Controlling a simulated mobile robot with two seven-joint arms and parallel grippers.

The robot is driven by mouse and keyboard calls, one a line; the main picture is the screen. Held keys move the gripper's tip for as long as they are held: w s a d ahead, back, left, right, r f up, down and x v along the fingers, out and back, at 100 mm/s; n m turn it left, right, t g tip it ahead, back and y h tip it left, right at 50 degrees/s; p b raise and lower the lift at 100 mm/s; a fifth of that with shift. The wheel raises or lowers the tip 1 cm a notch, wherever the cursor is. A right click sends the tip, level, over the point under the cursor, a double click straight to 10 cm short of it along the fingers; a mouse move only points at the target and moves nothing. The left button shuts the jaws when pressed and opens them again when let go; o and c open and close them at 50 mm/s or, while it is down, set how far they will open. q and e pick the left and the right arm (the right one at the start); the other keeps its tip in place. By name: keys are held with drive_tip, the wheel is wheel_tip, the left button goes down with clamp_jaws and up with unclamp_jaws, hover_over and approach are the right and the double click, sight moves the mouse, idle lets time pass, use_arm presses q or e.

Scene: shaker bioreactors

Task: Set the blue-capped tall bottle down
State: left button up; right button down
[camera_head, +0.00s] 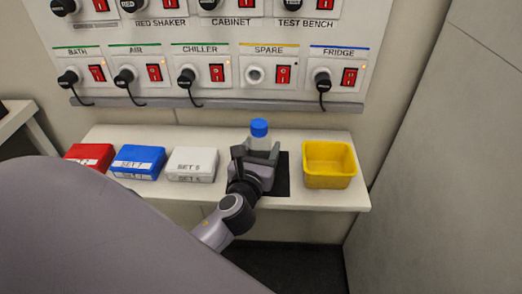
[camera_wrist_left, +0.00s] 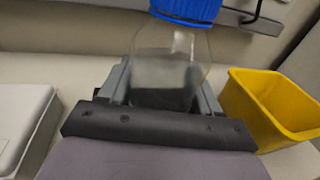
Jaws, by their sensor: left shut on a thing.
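The blue-capped tall bottle (camera_head: 259,134) is upright at the shelf, over or on a black mat (camera_head: 282,175). My left gripper (camera_head: 261,156) is shut on its clear body, below the blue cap. In the left wrist view the bottle (camera_wrist_left: 168,60) stands between the two fingers of the gripper (camera_wrist_left: 165,88). Its lower part is hidden by the gripper, so I cannot tell whether its base touches the mat. My right gripper is not in view.
The white shelf (camera_head: 225,200) also holds a yellow bin (camera_head: 330,180) to the right, and a white box (camera_head: 192,165), a blue box (camera_head: 138,162) and a red box (camera_head: 90,156) to the left. A panel of switches and plugs (camera_head: 215,65) hangs above.

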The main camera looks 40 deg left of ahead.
use_arm(q)
drive_tip(key=o, duration=1.2)
drive_tip(key=shift+f, duration=0.1)
drive_tip(key=b+v, duration=0.1)
drive_tip(key=v, duration=1)
drive_tip(key=shift+s+d, duration=0.15)
drive_tip(key=shift+s, duration=0.35)
